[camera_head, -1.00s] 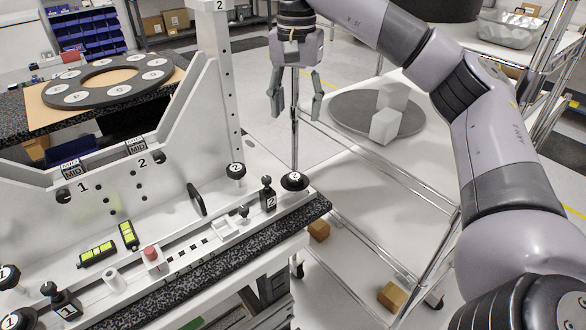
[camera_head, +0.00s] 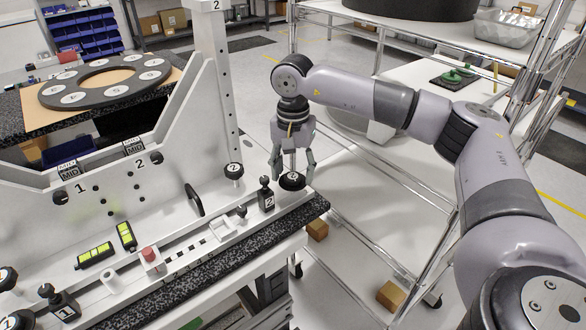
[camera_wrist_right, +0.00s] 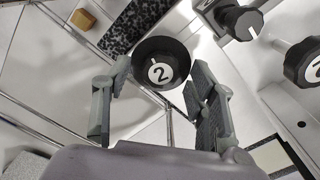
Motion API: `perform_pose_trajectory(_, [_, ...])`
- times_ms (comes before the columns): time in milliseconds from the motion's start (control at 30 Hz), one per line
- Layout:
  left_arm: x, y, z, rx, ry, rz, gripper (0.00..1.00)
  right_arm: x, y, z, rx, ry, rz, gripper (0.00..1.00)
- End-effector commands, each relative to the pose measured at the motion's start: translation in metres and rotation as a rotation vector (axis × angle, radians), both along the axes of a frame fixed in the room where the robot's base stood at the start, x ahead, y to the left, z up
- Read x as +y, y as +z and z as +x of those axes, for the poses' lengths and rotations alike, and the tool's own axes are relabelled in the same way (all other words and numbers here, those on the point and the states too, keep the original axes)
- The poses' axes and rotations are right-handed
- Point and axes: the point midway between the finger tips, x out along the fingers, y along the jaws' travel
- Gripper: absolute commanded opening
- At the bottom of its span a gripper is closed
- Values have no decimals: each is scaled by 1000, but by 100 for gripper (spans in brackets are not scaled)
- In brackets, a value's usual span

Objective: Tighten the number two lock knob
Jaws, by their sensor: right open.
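A round black knob marked 2 (camera_head: 291,182) sits at the right front corner of the white fixture (camera_head: 150,215). My right gripper (camera_head: 292,174) is open and points down over this knob. In the right wrist view the knob (camera_wrist_right: 161,63) lies between the two spread fingers (camera_wrist_right: 158,76), with a visible gap on the right side; contact on the left cannot be told. Another black knob marked 2 (camera_head: 233,171) is at the foot of the upright post. A black handle block marked 2 (camera_head: 267,197) stands just left of the corner knob. My left gripper is out of view.
A speckled dark edge (camera_head: 210,265) runs along the fixture's front. A wire-framed cart (camera_head: 400,215) stands to the right. A dark ring plate (camera_head: 105,80) lies on a table behind. Pegs and a red button (camera_head: 149,254) stand on the fixture.

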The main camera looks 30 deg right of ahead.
Motion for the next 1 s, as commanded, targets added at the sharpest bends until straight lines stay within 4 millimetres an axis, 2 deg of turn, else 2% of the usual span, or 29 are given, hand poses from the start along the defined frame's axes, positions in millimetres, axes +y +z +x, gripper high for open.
perform_pose_trajectory(233, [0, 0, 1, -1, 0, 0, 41, 0, -1, 0, 0, 0, 0, 52])
perform_pose_trajectory(900, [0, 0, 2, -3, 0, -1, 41, 0, -1, 0, 1, 1, 1, 8])
perform_pose_trajectory(1000, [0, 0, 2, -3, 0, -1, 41, 0, -1, 0, 1, 0, 1, 4])
